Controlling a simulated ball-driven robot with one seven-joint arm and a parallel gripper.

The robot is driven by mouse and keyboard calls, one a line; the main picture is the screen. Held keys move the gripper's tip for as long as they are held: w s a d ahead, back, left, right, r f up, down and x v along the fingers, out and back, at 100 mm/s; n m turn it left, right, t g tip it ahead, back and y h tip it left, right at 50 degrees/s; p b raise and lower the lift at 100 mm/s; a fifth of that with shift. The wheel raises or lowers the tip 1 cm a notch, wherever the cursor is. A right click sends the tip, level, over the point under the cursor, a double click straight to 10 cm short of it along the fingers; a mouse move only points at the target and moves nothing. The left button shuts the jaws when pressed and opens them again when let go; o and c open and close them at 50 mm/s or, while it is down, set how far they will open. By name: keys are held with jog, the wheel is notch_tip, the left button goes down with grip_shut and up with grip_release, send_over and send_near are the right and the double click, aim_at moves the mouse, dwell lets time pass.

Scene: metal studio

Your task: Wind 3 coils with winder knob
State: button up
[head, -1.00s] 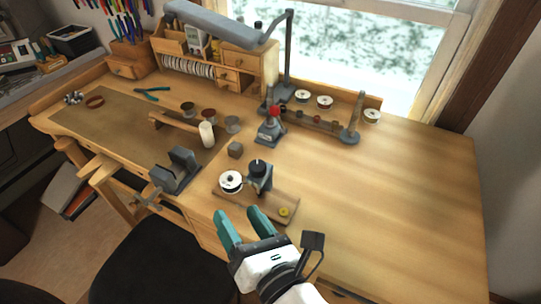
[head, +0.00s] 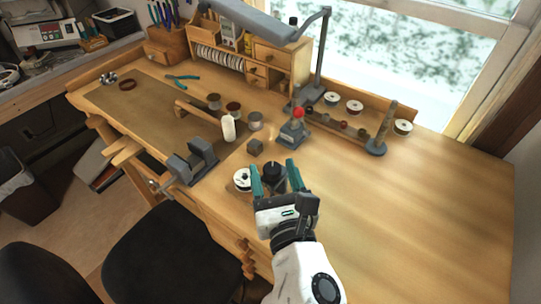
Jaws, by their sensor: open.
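The winder's dark knob (head: 272,167) shows in the head view between the tips of my open gripper (head: 273,164). Its two teal fingers stand on the left and right of the knob in the picture. I cannot tell whether they touch it or how high they are above it. A white-flanged spool (head: 242,179) sits just left of the left finger. My gripper and arm hide most of the winder's body and base board.
A grey vise (head: 190,163) stands left, with a small dark block (head: 255,147) and a white cylinder (head: 229,127) behind. A red-topped tool (head: 293,130) and a rack with spools (head: 355,106) are farther back. The bench's right side is clear.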

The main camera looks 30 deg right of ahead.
aim_at(270, 163)
jog(key=shift+x, duration=1.7)
jog(key=shift+c, duration=0.3)
jog(key=c, duration=0.9)
jog(key=shift+m+h+p, duration=0.35)
jog(key=shift+m+h, duration=0.05)
jog(key=shift+h, duration=0.2)
